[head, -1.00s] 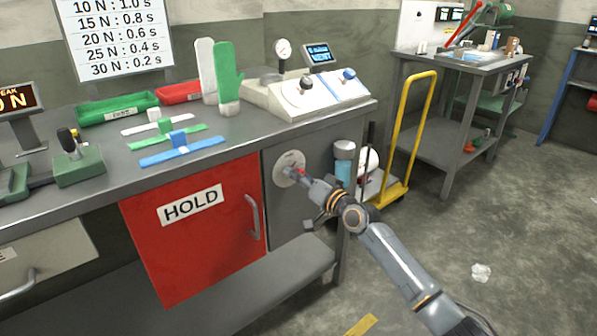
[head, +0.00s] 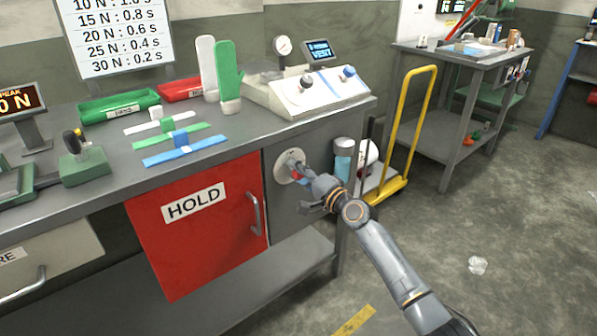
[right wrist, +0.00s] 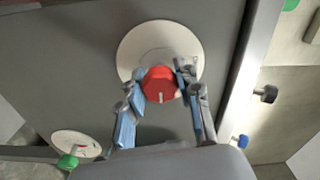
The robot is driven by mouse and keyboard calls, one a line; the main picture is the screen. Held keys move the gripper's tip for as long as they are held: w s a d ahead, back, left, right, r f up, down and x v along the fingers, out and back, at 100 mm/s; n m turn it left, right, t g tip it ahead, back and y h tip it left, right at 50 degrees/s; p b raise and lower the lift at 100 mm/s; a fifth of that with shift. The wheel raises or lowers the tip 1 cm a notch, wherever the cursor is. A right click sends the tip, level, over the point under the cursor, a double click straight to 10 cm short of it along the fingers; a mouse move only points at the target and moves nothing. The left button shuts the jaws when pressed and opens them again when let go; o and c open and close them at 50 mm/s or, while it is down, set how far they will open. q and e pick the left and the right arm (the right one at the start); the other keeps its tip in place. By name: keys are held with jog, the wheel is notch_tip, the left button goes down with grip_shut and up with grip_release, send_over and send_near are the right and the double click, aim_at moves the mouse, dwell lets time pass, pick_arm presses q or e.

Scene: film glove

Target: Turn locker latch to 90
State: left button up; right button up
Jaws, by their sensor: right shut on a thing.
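The locker latch is a red knob (right wrist: 160,84) on a round pale dial plate (right wrist: 150,38) on the grey locker door (head: 290,209). In the right wrist view the knob sits between the two fingers, and a white mark on it points toward the bottom of the picture. My right gripper (right wrist: 161,86) is shut on the knob. In the head view my right gripper (head: 299,174) reaches the dial plate (head: 287,160) from the lower right and hides most of the knob. My left gripper is not in view.
A red door marked HOLD (head: 200,222) is left of the locker door. Above is the bench top (head: 225,135) with a white control console (head: 308,92) and green glove form (head: 228,75). A yellow cart handle (head: 404,130) and blue-white cylinder (head: 343,160) stand to the right.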

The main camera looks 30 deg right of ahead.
dwell(0.5)
jog(key=o, duration=1.2)
jog(key=shift+s+d+f, duration=0.1)
jog(key=shift+s, duration=0.2)
jog(key=v, duration=1.1)
jog(key=shift+s+d, duration=0.1)
jog(key=shift+s, duration=0.1)
